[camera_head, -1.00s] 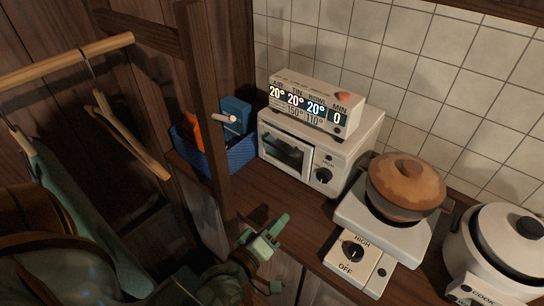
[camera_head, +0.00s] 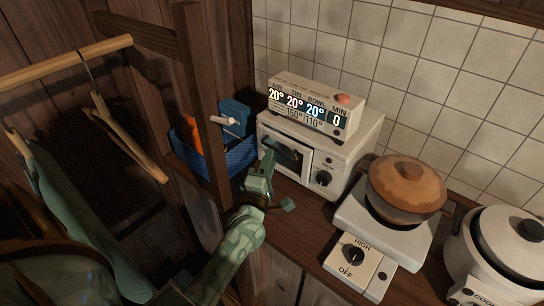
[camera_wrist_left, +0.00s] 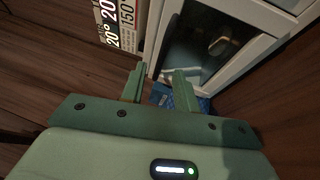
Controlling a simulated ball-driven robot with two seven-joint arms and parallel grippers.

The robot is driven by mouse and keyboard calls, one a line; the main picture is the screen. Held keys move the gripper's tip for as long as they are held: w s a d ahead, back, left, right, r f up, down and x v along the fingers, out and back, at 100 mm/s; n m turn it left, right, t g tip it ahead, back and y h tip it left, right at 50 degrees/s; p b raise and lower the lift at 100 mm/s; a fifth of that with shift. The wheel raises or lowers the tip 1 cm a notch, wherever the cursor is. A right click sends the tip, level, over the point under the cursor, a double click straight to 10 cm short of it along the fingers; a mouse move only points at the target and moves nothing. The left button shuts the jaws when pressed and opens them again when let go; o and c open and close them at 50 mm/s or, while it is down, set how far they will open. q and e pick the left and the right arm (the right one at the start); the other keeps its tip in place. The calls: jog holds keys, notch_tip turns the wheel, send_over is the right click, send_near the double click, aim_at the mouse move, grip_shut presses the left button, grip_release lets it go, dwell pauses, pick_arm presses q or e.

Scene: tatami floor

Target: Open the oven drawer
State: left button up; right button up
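The white oven (camera_head: 345,165) stands on the wooden counter against the tiled wall, with a dark glass front and a black knob (camera_head: 324,178) at its right. My left gripper (camera_head: 266,165) is in front of the oven's left part and covers some of the glass. In the left wrist view its two green fingers (camera_wrist_left: 158,84) are apart with nothing held between them. The oven's glass door (camera_wrist_left: 205,42) in its white frame lies just beyond the fingertips there; I cannot tell whether they touch it. The door looks shut. My right gripper is not in view.
A display box (camera_head: 312,105) sits on top of the oven. A blue basket (camera_head: 237,157) stands close at left, behind a wooden post (camera_head: 211,100). A hot plate (camera_head: 352,222) with a lidded pot (camera_head: 405,187) and a rice cooker (camera_head: 495,245) stand at right.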

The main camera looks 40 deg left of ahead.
pick_arm(q)
jog(key=x, duration=0.2)
jog(key=shift+w+a+r, duration=0.1)
jog(key=shift+w+a, duration=0.05)
jog(key=shift+w, duration=0.15)
grip_shut()
jog(key=s+p, duration=0.1)
jog(key=s, duration=0.3)
jog(key=shift+a+p, duration=0.15)
jog(key=shift+p, duration=0.25)
grip_release()
